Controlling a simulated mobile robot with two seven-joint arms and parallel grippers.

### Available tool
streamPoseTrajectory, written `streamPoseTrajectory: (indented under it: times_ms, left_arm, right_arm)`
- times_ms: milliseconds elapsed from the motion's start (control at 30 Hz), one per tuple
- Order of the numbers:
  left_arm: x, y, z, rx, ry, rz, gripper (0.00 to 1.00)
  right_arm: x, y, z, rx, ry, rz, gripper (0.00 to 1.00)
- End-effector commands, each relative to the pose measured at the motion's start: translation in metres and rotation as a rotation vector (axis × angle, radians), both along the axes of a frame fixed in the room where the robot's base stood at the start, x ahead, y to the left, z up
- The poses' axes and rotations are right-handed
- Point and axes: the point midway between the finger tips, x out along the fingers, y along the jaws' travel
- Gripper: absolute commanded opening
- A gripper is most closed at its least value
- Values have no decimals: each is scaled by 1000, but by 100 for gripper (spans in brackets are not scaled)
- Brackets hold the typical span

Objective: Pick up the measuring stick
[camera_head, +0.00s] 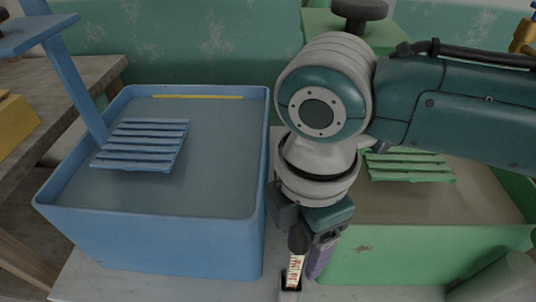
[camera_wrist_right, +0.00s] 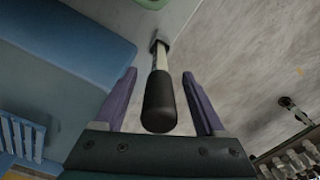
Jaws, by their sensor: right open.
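A slim stick (camera_head: 295,270) with a black grip and a pale shaft with red marks is at the front, between the two tubs. The right wrist view shows its black grip (camera_wrist_right: 159,102) towards me and a metal piece at its far end. My right gripper (camera_head: 306,262) has purple fingers and points down at it. In the right wrist view my right gripper (camera_wrist_right: 160,75) is open, with the stick between its fingers and gaps on both sides. I cannot tell which object is the measuring stick; a thin yellow strip (camera_head: 197,97) also shows in the blue tub. My left gripper is out of view.
The blue tub (camera_head: 160,240) with a slatted blue rack (camera_head: 142,144) stands left. The green tub (camera_head: 400,260) with a green rack (camera_head: 410,166) stands right, partly behind my right arm. A wooden table (camera_head: 65,78) is at the far left.

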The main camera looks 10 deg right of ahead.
Motion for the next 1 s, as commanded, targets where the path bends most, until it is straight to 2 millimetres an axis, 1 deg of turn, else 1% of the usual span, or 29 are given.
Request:
streamPoseTrajectory:
  times_ms: [167, 267, 800, 1000]
  left_arm:
    - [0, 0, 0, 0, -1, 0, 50]
    - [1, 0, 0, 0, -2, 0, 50]
    - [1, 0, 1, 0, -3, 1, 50]
    - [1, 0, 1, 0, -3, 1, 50]
  right_arm:
    - [0, 0, 0, 1, -1, 0, 72]
    - [0, 0, 0, 1, -1, 0, 62]
    - [0, 0, 0, 0, -1, -1, 1]
    - [0, 0, 0, 0, -1, -1, 0]
